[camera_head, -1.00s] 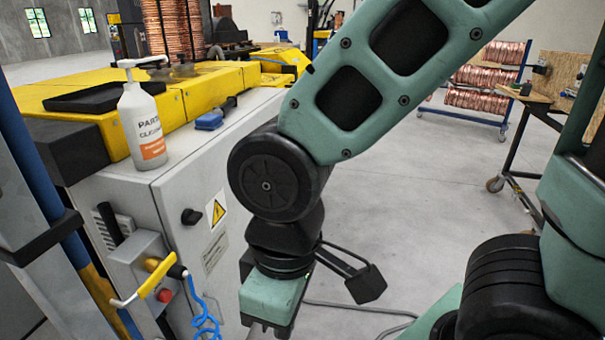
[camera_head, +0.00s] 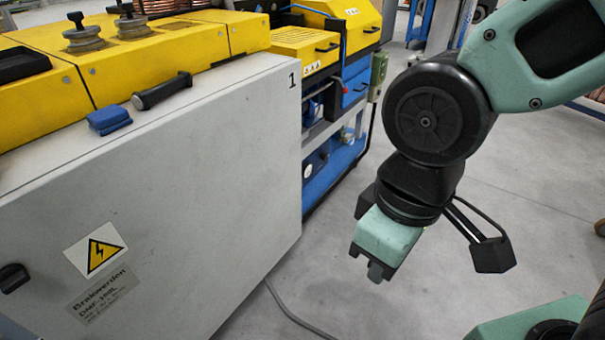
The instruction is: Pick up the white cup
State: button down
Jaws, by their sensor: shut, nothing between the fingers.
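No white cup shows in the view. My gripper (camera_head: 378,271) hangs from my arm at the right of the middle, pointing down over the bare floor. Its short fingers are together and hold nothing. It is to the right of the grey cabinet and apart from it.
A grey cabinet (camera_head: 190,190) fills the left. On its top lie a blue block-like item (camera_head: 109,120) and a black-handled tool (camera_head: 162,91). Yellow machine housings (camera_head: 150,55) stand behind. A cable (camera_head: 290,312) runs along the floor (camera_head: 480,130), which is otherwise open around my arm.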

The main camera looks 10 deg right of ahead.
aim_at(348, 137)
jog(key=i+l+u, duration=0.1)
jog(key=i+l, duration=0.25)
jog(key=i+l+u, duration=0.1)
jog(key=i+l, duration=0.25)
jog(key=i+l+u, duration=0.1)
jog(key=i+l, duration=0.2)
jog(key=l, duration=0.15)
jog(key=i+l+u, duration=0.1)
jog(key=i+l, duration=0.2)
jog(key=l, duration=0.15)
jog(key=i+l+u, duration=0.1)
jog(key=i+l, duration=0.2)
jog(key=l, duration=0.15)
jog(key=i+l+u, duration=0.1)
jog(key=i+l, duration=0.15)
jog(key=l, duration=0.2)
jog(key=i+l+u, duration=0.1)
jog(key=i+l, duration=0.15)
jog(key=l, duration=0.25)
jog(key=i+l+u, duration=0.15)
jog(key=l, duration=0.4)
jog(key=i+j, duration=0.05)
jog(key=i, duration=0.05)
